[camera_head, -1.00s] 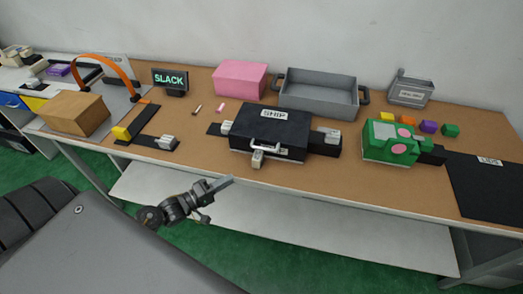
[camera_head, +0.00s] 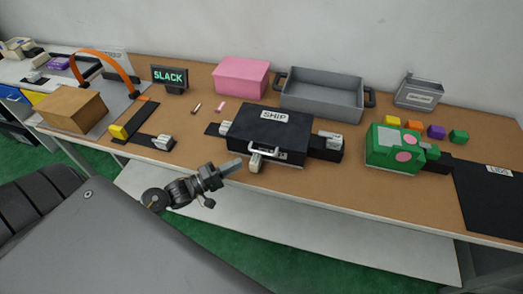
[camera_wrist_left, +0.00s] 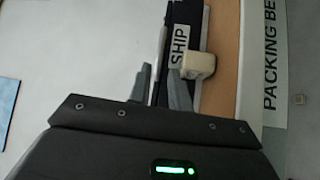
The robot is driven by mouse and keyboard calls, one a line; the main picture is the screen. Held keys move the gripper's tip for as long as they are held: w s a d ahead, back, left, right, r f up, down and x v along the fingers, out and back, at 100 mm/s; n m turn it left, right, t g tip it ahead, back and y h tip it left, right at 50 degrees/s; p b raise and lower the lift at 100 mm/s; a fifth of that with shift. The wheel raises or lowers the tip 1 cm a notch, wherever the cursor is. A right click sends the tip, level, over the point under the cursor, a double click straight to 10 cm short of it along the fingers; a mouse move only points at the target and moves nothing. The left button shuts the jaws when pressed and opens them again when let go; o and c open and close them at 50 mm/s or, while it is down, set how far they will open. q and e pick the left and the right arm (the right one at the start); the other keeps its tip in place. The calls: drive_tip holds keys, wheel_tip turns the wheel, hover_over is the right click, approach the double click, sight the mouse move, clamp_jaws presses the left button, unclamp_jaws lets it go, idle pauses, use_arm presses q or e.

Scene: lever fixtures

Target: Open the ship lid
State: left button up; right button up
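The black ship case (camera_head: 265,132) stands on the bench with its lid down and a white SHIP label (camera_head: 274,116) on top. A pale handle (camera_head: 264,150) is on its front edge, with a whitish block (camera_head: 256,162) just below. My left gripper (camera_head: 236,164) is in front of the bench edge, just left of that block, and looks apart from it. The SHIP label (camera_wrist_left: 180,45) and a whitish block (camera_wrist_left: 198,64) show beyond the fingers. My right gripper is out of view.
Whitish blocks on dark plates flank the case, one at the right (camera_head: 328,141). A green box (camera_head: 393,149) stands further right, a grey tray (camera_head: 321,96) and pink box (camera_head: 241,77) behind. A dark slider with a yellow block (camera_head: 119,131) lies left.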

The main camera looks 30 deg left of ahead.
sight(261, 152)
use_arm(q)
drive_tip(key=p+x, duration=0.2)
drive_tip(key=x, duration=0.7)
drive_tip(key=shift+w+d, duration=0.2)
drive_tip(key=shift+w, duration=0.15)
clamp_jaws()
